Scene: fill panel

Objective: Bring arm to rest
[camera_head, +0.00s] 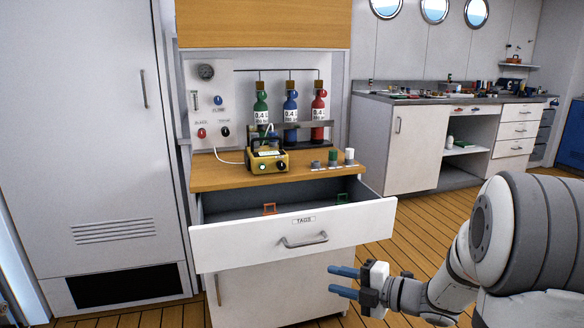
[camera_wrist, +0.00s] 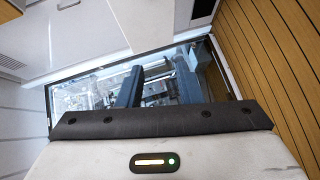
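My gripper (camera_head: 336,281) is in front of the lower cabinet, below and right of the open drawer's handle. Its two blue fingers are apart and point left, with nothing visible between them. In the wrist view the gripper (camera_wrist: 158,88) also shows two separate fingers, with a cluttered, unclear patch behind them. My arm comes in from the lower right of the head view.
A drawer (camera_head: 290,236) labelled TAGS stands open, with an orange frame-like tag (camera_head: 269,208) and a green one (camera_head: 342,197) inside. Above it, a wooden counter (camera_head: 225,178) holds a yellow device (camera_head: 267,161) and gas bottles. Wooden floor (camera_head: 405,255) is clear to the right.

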